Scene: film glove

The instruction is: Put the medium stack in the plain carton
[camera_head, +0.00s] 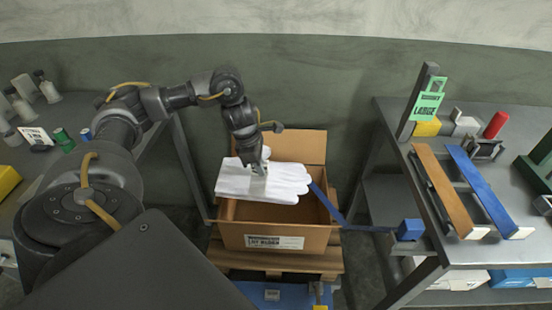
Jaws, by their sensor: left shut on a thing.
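My left gripper (256,169) is shut on a stack of white gloves (284,186). It holds the stack level above the opening of an open brown carton (230,233). The carton has a printed white label on its front and its back flap stands up. The stack hides much of the carton's inside, and I cannot tell whether it touches the rim. No size mark on the stack can be read. My right gripper is not in the view.
The carton stands on a wooden pallet (330,265). A blue strap (328,203) runs from the carton's right side to a blue block (410,230) by the right table (445,265). That table holds a green "LARGE" tag (427,106). Bottles (47,88) stand on the left table.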

